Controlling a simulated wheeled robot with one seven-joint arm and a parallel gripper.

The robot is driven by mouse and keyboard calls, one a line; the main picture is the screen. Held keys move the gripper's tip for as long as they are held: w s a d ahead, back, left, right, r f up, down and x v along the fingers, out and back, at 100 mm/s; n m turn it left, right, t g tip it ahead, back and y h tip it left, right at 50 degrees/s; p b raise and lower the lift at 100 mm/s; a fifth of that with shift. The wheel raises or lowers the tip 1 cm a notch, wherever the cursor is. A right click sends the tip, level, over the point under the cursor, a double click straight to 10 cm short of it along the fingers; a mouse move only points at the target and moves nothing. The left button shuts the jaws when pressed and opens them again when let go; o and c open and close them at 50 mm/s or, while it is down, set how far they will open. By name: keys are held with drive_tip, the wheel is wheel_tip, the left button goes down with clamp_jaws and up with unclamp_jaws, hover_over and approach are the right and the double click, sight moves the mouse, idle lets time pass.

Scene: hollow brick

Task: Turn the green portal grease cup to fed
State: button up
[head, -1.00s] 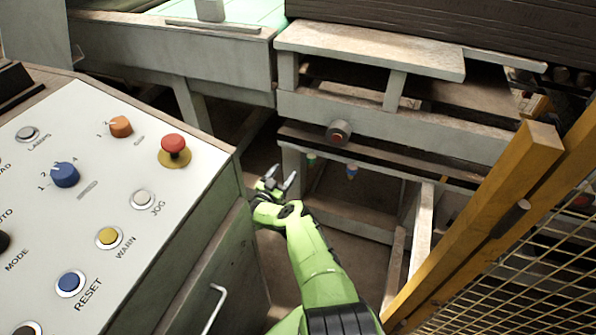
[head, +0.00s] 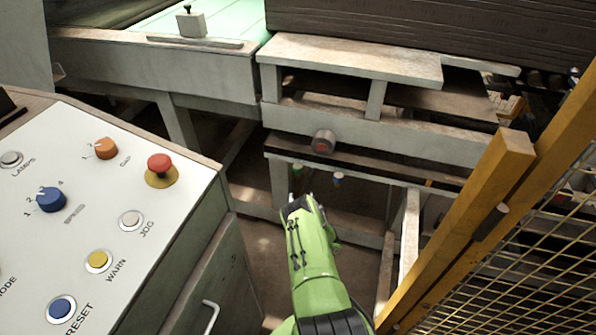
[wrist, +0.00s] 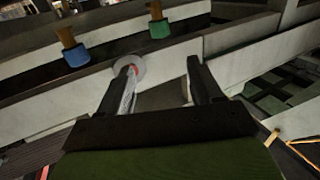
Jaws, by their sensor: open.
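The green grease cup (head: 298,169) hangs under the dark rail of the portal frame, just beyond the end of my arm in the head view. In the wrist view the green cup (wrist: 159,29) hangs from a brass-coloured stem, ahead of the fingers and between their lines. A blue cup (head: 338,180) hangs to its right in the head view; it shows at upper left in the wrist view (wrist: 76,55). In the head view my arm mostly hides the fingers.
A control panel (head: 120,190) with knobs and buttons stands at left. A yellow post (head: 470,215) and mesh guard stand at right. A round red-centred knob (head: 323,142) sits on the beam above the cups. A pale round piece (wrist: 130,66) shows beside the left finger.

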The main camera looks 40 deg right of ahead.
sight(298, 170)
drive_tip(key=b+x, duration=0.9)
drive_tip(key=x, duration=0.6)
drive_tip(key=shift+c, duration=0.3)
drive_tip(key=c, duration=1)
